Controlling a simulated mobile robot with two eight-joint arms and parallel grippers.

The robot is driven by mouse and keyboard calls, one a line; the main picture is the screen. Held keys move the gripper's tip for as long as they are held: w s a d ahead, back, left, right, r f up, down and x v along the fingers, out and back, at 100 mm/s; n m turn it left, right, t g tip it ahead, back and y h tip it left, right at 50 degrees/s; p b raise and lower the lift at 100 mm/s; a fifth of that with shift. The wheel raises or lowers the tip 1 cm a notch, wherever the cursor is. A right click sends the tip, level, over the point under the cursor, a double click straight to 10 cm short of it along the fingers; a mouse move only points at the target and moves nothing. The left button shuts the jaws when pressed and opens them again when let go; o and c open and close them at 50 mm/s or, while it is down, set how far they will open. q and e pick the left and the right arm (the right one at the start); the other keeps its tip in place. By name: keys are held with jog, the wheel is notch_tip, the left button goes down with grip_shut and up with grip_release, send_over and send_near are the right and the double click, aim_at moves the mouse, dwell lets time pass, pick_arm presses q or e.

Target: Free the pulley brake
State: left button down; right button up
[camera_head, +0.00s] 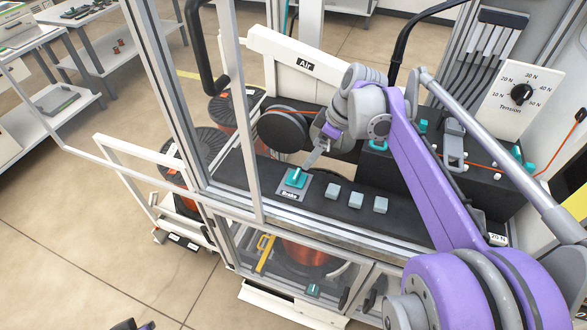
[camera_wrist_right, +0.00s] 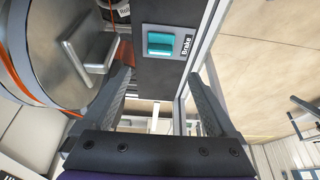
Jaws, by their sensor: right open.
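The brake switch is a teal rocker (camera_head: 296,178) on a grey plate labelled "Brake", on the dark panel. It also shows in the right wrist view (camera_wrist_right: 166,44), ahead of my fingertips and roughly between them. My right gripper (camera_head: 311,160) is just above and behind the switch, pointing down at it. In the right wrist view its two fingers (camera_wrist_right: 160,78) are apart with nothing between them. A dark round pulley (camera_head: 283,132) with orange wire stands behind the switch; its large disc (camera_wrist_right: 45,55) fills the left of the wrist view. A small dark part at the head view's bottom edge may be my left gripper.
A metal frame post (camera_head: 240,120) stands close on the left. A tension dial (camera_head: 521,94) is at the right. Copper wire spools (camera_head: 233,110) stand behind the frame.

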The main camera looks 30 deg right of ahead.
aim_at(297, 174)
jog(key=x, duration=1)
jog(key=shift+w+a+f+b, duration=0.1)
jog(key=shift+a+f+b, duration=0.05)
jog(key=shift+f+b, duration=0.2)
jog(key=c, duration=1.4)
jog(key=shift+o, duration=0.2)
